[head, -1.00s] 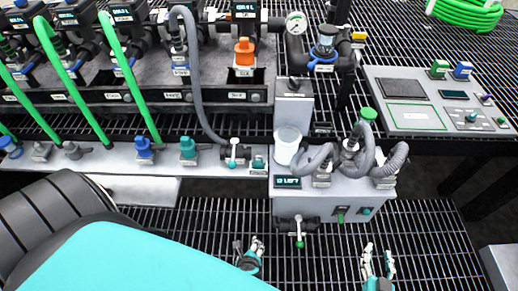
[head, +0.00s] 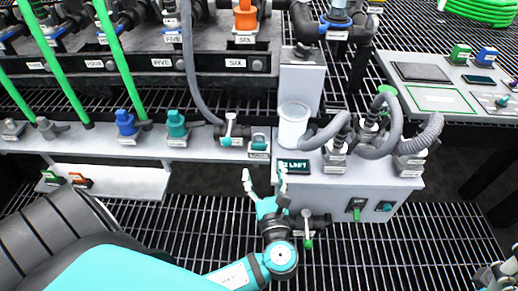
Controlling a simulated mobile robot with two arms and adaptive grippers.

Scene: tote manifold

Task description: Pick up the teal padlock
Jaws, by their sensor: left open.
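A small teal block that looks like the teal padlock (head: 259,142) sits at the right end of the long grey shelf, above a small label plate. Its shackle is too small to make out. My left gripper (head: 265,180) is open and empty, fingers pointing up the picture, just below the padlock in the head view and apart from it. My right gripper (head: 497,275) is at the bottom right corner, partly cut off, and its jaw state is unclear.
A grey cabinet (head: 350,185) with a white cup (head: 293,125) and grey hoses (head: 395,115) stands right of the padlock. Teal (head: 176,124) and blue (head: 126,123) fittings stand farther left. Grating lies below.

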